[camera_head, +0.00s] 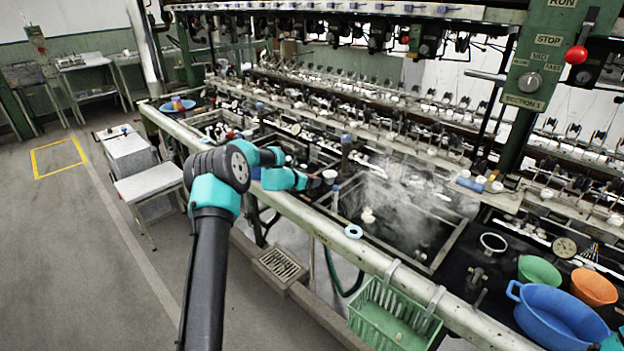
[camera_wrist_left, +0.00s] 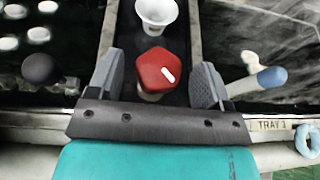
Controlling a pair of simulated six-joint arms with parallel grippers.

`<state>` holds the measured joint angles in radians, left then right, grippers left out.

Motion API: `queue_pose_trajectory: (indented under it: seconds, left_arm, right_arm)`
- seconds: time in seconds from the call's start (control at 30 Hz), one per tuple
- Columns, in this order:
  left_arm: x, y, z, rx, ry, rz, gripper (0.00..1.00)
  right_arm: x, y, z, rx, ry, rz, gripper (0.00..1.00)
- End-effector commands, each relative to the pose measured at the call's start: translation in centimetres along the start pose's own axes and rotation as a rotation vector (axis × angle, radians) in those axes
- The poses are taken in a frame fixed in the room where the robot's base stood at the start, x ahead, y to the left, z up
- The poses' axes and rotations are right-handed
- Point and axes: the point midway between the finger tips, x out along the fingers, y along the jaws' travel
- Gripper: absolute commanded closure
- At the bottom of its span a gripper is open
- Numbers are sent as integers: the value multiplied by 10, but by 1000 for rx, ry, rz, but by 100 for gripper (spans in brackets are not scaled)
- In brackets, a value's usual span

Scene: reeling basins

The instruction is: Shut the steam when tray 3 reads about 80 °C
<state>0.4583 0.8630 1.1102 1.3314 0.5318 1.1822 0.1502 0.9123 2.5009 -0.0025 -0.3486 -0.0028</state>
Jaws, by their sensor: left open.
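A red faceted knob (camera_wrist_left: 160,72) with a white mark stands between the two fingers of my left gripper (camera_wrist_left: 158,85) in the left wrist view. The fingers are open, with a gap on each side of the knob. In the head view my left gripper (camera_head: 316,181) is at the rim of the steaming tray (camera_head: 441,250). A label reading TRAY 3 (camera_wrist_left: 271,125) is on the rim to the right of the gripper. White steam (camera_head: 400,205) hangs over the tray's dark water. I see no readable temperature.
A blue-tipped lever (camera_wrist_left: 270,78) is right of the knob, a black ball (camera_wrist_left: 38,68) left, a white funnel (camera_wrist_left: 156,14) beyond. A blue ring (camera_head: 353,231) lies on the rim. A green basket (camera_head: 392,318), blue basin (camera_head: 555,318) and round dial (camera_head: 565,247) are at right.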

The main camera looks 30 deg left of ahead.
Motion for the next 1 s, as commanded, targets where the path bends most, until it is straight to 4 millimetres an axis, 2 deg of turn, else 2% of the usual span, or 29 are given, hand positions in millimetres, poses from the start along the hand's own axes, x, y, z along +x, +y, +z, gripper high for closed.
queue_pose_trajectory:
  seconds: [0.2,0.5,1.0]
  left_arm:
    - [15,0,0,1,-1,0,27]
    - [16,0,0,0,0,0,28]
    - [16,0,0,0,0,0,76]
  right_arm:
    - [0,0,0,0,0,0,30]
    - [0,0,0,0,0,0,30]
    - [0,0,0,0,0,0,30]
